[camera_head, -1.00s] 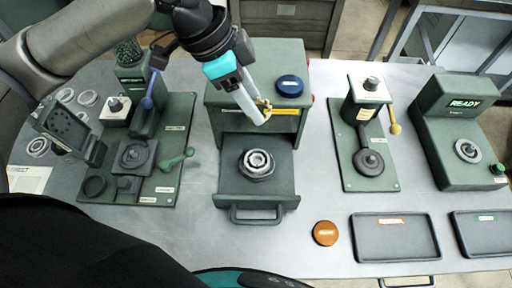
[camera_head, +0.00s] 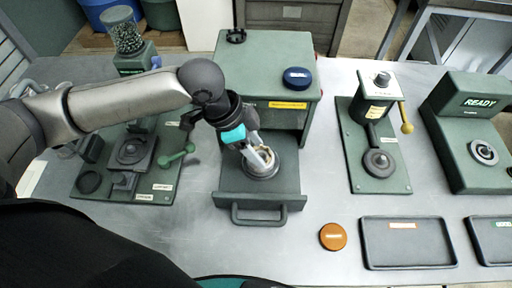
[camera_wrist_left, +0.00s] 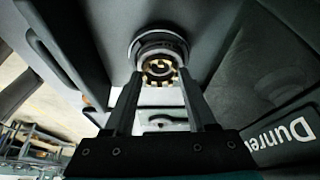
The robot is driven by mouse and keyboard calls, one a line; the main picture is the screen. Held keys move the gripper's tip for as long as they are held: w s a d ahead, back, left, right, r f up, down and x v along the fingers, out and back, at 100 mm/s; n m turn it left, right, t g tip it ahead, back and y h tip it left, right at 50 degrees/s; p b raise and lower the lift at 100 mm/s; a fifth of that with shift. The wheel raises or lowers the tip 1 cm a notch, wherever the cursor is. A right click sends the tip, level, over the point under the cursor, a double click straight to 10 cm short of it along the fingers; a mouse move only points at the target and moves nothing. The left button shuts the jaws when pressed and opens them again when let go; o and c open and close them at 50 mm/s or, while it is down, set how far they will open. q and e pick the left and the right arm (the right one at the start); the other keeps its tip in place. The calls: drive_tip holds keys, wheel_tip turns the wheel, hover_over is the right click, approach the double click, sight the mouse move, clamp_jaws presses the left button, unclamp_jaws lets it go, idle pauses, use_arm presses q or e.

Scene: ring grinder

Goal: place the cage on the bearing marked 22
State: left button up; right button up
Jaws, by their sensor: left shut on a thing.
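The cage is a small brass-coloured notched ring (camera_wrist_left: 159,71) between the fingertips in the left wrist view. My left gripper (camera_head: 262,157) is shut on it. The grey round bearing (camera_head: 262,173) sits on the pulled-out drawer of the green central machine, and it shows behind the cage in the left wrist view (camera_wrist_left: 158,42). The gripper is over the bearing and covers much of it in the head view. I cannot tell whether the cage touches the bearing. No mark 22 is readable. My right gripper is not in view.
The central machine (camera_head: 270,60) has a blue round cap (camera_head: 297,77) on top and a drawer handle (camera_head: 260,214) in front. An orange disc (camera_head: 333,236) and dark trays (camera_head: 407,243) lie front right. A lever press (camera_head: 375,130) and a READY machine (camera_head: 465,130) stand right.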

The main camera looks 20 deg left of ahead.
use_arm(q)
drive_tip(key=shift+f, duration=0.15)
drive_tip(key=o, duration=1.3)
drive_tip(key=p+v, duration=0.2)
drive_tip(key=v, duration=1)
drive_tip(key=shift+r+p, duration=0.2)
drive_tip(key=shift+p, duration=0.1)
